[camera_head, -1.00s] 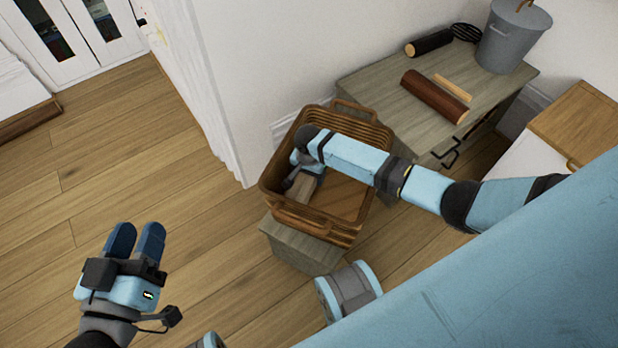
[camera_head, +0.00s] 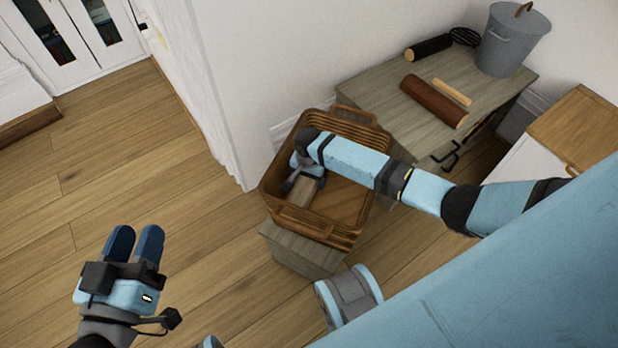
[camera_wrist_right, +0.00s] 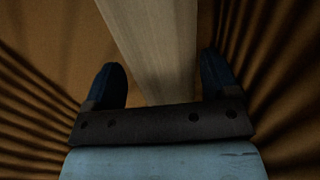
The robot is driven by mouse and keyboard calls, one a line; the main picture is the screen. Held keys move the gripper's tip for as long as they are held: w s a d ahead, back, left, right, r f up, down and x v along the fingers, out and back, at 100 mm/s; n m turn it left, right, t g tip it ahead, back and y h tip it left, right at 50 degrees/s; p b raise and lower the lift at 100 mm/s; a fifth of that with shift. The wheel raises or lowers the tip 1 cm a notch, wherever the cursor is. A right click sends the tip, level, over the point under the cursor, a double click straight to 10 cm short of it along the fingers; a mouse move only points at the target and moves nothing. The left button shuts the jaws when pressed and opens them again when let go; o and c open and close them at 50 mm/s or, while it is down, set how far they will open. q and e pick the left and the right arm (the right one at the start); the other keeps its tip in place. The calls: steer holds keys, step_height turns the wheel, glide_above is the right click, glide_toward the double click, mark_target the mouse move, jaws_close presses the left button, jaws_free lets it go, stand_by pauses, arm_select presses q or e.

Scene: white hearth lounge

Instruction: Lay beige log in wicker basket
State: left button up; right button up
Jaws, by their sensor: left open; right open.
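The wicker basket (camera_head: 352,208) stands on a grey-green wooden block in the middle of the head view. The beige log (camera_head: 299,192) lies inside the basket, near its left side, partly hidden by my right gripper. In the right wrist view the log (camera_wrist_right: 155,45) runs between the fingers of my right gripper (camera_wrist_right: 163,78). Those fingers are open, with a gap visible on either side of the log. My right arm reaches into the basket from the right. My left gripper (camera_head: 135,242) is open and empty above the floor at lower left.
A wood-topped white cabinet (camera_head: 575,125) stands right. The left floor is clear.

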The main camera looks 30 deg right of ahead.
arm_select(q)
step_height(320, 180, up, 7)
steer(key=t+p, duration=0.2)
steer(key=p, duration=0.2)
steer(key=shift+s+a+n+t, duration=0.25)
steer(key=shift+a+n+t, duration=0.05)
steer(key=shift+a+t, duration=0.1)
arm_select(e)
step_height(320, 180, up, 11)
arm_select(q)
steer(key=shift+d+r, duration=0.1)
arm_select(e)
steer(key=shift+f, duration=0.15)
